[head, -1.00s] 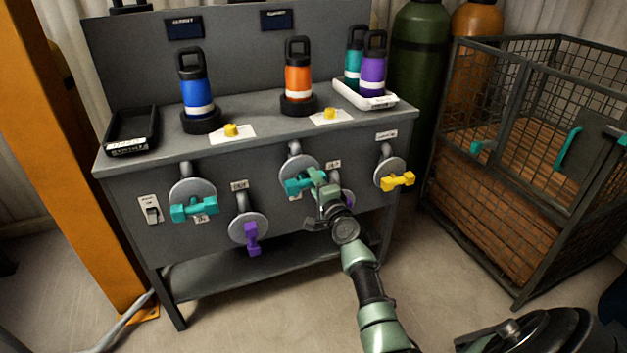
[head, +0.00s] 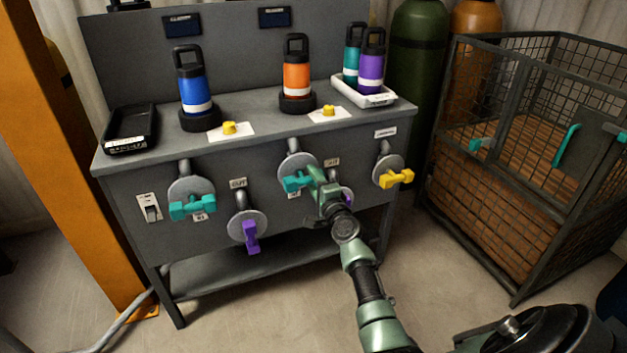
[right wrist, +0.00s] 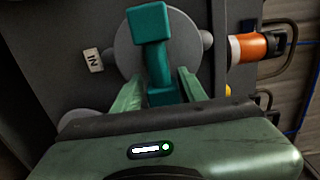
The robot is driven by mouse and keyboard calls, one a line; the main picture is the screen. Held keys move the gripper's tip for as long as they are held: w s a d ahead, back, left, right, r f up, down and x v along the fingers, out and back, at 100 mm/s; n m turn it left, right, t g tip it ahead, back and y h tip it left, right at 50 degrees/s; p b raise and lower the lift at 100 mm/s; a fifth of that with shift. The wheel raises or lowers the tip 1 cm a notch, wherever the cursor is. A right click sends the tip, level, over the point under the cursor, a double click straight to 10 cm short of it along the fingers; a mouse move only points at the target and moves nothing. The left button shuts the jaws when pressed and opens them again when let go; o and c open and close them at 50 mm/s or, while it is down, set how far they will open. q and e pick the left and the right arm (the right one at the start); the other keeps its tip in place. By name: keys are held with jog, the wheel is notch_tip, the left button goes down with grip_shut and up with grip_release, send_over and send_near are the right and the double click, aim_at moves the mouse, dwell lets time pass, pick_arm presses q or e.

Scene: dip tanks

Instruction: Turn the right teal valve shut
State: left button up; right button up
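The right teal valve (head: 296,182) sits on the front of the grey bench, on a round grey flange. Its bar handle lies roughly level in the head view. My right gripper (head: 314,178) is at the right part of this handle and hides it there. In the right wrist view, the teal handle (right wrist: 152,28) runs between the two green fingers of my right gripper (right wrist: 160,84). The fingers stand apart on either side of it, with a small gap at the left finger. An "IN" label (right wrist: 93,60) is beside the flange. My left gripper is not in view.
The left teal valve (head: 192,207), a purple valve (head: 250,236) and a yellow valve (head: 397,178) are on the same panel. Another purple valve (head: 346,195) is partly behind my right gripper. Bottles stand on the bench top (head: 255,138). A wire cage (head: 512,262) stands at right.

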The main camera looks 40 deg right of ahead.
jog(key=shift+s+a, duration=0.1)
jog(key=shift+s, duration=0.25)
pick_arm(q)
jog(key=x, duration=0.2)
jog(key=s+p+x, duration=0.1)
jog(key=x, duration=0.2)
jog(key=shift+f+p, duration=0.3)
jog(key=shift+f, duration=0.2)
pick_arm(e)
jog(key=v, duration=0.7)
